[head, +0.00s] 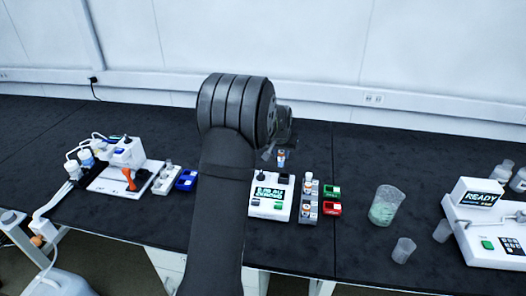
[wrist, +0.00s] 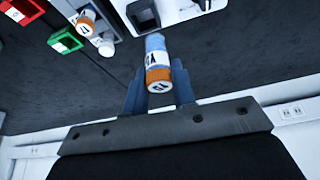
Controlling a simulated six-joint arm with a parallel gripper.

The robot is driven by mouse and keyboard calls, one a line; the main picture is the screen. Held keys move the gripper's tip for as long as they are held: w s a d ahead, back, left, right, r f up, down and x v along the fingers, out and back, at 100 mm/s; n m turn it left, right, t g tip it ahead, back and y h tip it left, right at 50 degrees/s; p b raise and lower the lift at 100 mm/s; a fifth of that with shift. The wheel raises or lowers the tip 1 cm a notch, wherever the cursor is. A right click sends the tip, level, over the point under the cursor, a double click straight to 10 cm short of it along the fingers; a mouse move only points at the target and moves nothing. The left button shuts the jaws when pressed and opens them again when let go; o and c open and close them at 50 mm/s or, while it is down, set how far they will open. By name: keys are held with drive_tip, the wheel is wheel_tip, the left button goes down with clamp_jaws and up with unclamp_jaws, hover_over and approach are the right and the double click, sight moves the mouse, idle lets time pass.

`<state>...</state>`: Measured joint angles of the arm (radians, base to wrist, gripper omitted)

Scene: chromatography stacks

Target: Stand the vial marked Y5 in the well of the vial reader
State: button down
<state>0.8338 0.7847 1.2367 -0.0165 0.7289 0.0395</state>
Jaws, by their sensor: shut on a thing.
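My gripper (head: 280,149) is shut on a small vial (head: 281,159) with an orange band, held in the air behind the vial reader. In the wrist view the reader (wrist: 187,20) is at the top, with the dark well (wrist: 143,15) apart from the vial.
A grey rack (head: 309,199) with vials stands just right of the reader, beside green (head: 332,191) and red (head: 329,209) trays. A beaker (head: 385,205) stands farther right, near a READY device (head: 482,197). Bare black bench lies behind the reader.

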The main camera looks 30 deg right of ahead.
drive_tip(key=shift+s+d+f, duration=0.1)
drive_tip(key=shift+d+f, duration=0.15)
drive_tip(key=shift+f, duration=0.55)
drive_tip(key=shift+s+d+f, duration=0.1)
drive_tip(key=shift+d+f, duration=0.1)
drive_tip(key=shift+f, duration=0.65)
drive_tip(key=shift+s+d+f, duration=0.1)
drive_tip(key=shift+d+f, duration=0.15)
drive_tip(key=shift+f, duration=0.55)
drive_tip(key=shift+f, duration=1.45)
drive_tip(key=c, duration=1.1)
unclamp_jaws()
drive_tip(key=shift+r, duration=4)
